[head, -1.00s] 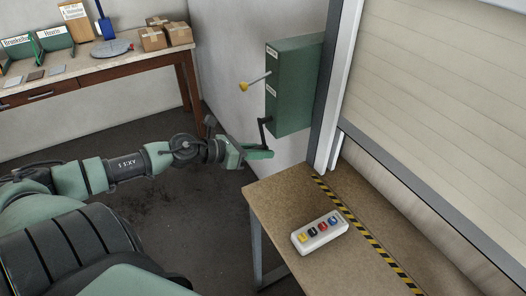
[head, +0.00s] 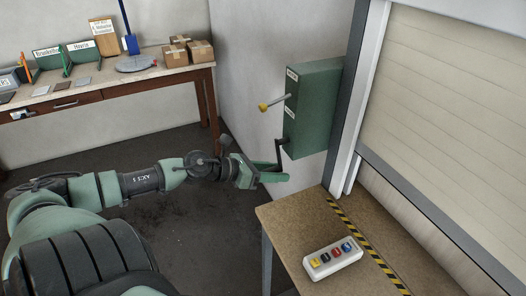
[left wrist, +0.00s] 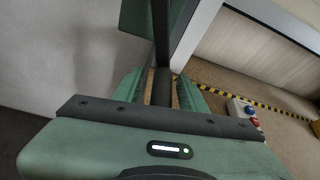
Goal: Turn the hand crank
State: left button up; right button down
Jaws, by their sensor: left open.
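The green box (head: 313,108) is mounted on the wall beside the shutter. A black hand crank (head: 279,152) hangs down from its lower part. A lever with a yellow knob (head: 264,107) sticks out above it. My left gripper (head: 272,177) is at the lower end of the crank. In the left wrist view the open left gripper (left wrist: 160,92) has a green finger on each side of the dark crank handle (left wrist: 161,84). I cannot tell whether the fingers touch it. My right gripper is not in view.
A brown table (head: 292,222) with a button box (head: 332,258) and a striped yellow-black strip stands below right, before the shutter (head: 455,100). A workbench (head: 140,78) with cartons (head: 200,50) is at the back left. The dark floor between is free.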

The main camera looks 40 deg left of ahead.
pick_arm(q)
jog(key=v, duration=0.7)
dwell(0.7)
